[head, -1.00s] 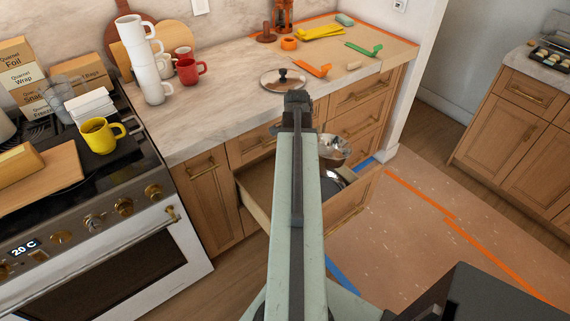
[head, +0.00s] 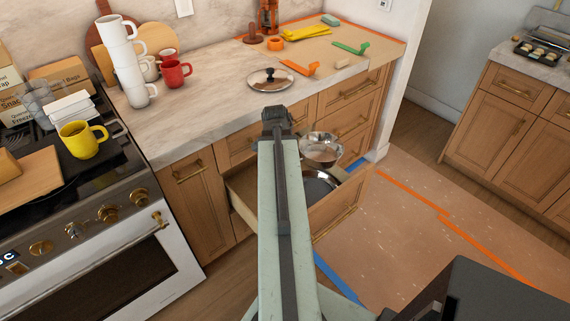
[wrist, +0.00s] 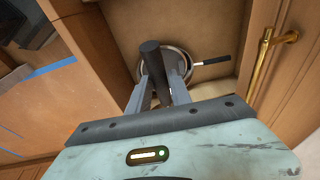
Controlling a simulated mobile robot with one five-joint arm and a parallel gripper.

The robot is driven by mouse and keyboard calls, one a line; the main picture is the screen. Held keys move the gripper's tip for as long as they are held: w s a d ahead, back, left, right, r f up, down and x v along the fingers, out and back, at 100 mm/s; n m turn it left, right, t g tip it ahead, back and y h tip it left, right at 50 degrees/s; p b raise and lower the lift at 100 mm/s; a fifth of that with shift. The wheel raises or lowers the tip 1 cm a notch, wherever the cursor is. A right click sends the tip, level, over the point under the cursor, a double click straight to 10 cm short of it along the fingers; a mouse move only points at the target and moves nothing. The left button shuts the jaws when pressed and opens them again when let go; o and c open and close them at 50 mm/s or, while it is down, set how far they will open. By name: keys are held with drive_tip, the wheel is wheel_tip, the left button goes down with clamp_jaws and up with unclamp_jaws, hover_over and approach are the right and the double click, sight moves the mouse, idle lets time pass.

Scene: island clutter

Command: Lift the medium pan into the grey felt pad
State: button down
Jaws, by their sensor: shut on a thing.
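My gripper (head: 276,122) reaches over the open drawer below the counter. In the wrist view my gripper (wrist: 160,90) is shut on a dark, round handle-like bar (wrist: 151,58); I cannot tell which pan it belongs to. Behind the fingers is a round steel-rimmed pan (wrist: 184,56) with a black handle pointing right, partly hidden. In the head view shiny steel pans (head: 321,155) show just right of my gripper, and a dark pan (head: 318,188) with a pale rim lies in the drawer. Which one is the medium pan is unclear. I cannot pick out the grey felt pad.
The drawer (head: 243,205) stands open. On the counter are a lid (head: 270,79), stacked white mugs (head: 128,65), a red mug (head: 175,73) and orange clips. The stove with a yellow mug (head: 82,139) is at left. Taped floor (head: 420,240) lies open at right.

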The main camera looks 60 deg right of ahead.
drive_tip(key=a+b+x, duration=0.2)
drive_tip(key=b+x, duration=1)
drive_tip(key=a+f+b+x, duration=0.1)
drive_tip(key=a+b+x, duration=0.2)
drive_tip(key=b+x, duration=0.9)
drive_tip(key=shift+f+b, duration=0.35)
drive_tip(key=shift+f, duration=0.05)
idle(0.4)
drive_tip(key=shift+a, duration=0.1)
drive_tip(key=shift+f+b, duration=0.55)
drive_tip(key=shift+b, duration=0.15)
idle(1.3)
drive_tip(key=c, duration=1.1)
unclamp_jaws()
